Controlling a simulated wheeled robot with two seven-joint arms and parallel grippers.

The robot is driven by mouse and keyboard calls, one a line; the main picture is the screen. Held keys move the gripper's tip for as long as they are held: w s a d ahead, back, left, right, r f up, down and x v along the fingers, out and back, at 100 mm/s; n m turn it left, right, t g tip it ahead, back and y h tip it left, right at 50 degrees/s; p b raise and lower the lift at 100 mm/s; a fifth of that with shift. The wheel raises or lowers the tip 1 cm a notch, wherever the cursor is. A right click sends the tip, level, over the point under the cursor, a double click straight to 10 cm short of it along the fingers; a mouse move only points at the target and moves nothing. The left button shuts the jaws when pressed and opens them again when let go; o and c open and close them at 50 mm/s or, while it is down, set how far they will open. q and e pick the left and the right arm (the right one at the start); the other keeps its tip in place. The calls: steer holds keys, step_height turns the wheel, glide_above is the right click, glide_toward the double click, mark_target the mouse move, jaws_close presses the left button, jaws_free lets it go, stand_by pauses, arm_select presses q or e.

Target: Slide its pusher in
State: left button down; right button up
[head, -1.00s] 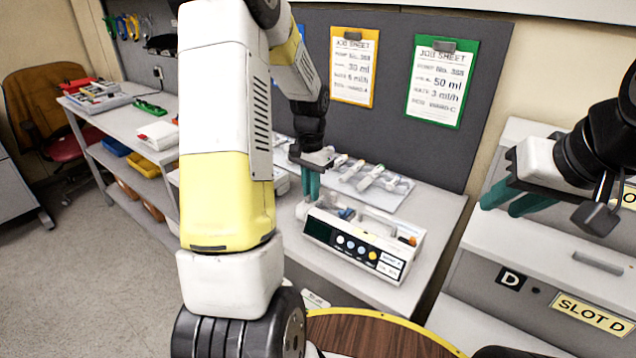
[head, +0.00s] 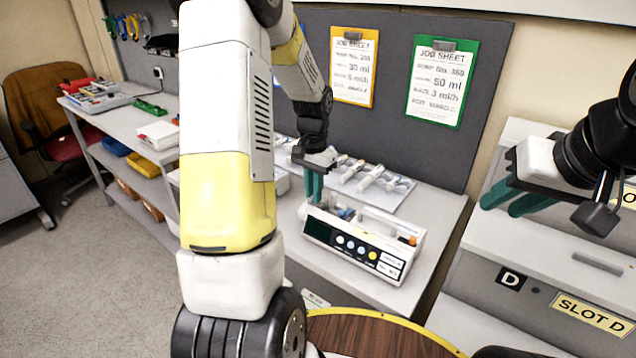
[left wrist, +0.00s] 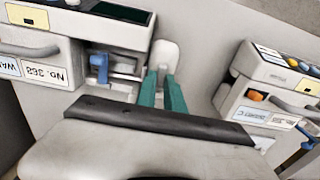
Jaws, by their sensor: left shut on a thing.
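The infusion pump (head: 350,245) stands on the grey bench in the head view, with a dark screen and a row of buttons. The pale pusher (left wrist: 166,54) stands at the channel's end. My left gripper (head: 314,188) is at the pump's left end. Its green fingers (left wrist: 163,88) are shut on the pusher; their tips partly hide the contact. My right gripper (head: 508,198) is open and empty, off to the right.
Another pump (left wrist: 285,75) is at the right in the left wrist view. A tray of syringes (head: 375,180) lies behind the pump. Job sheets hang on the grey panel. A cabinet marked SLOT D (head: 590,312) stands right. A round wooden top (head: 370,335) is in front.

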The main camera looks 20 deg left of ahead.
arm_select(q)
steer(key=shift+d, duration=0.1)
steer(key=c, duration=1.5)
jaws_free()
steer(key=shift+r, duration=0.1)
steer(key=shift+r, duration=3.45)
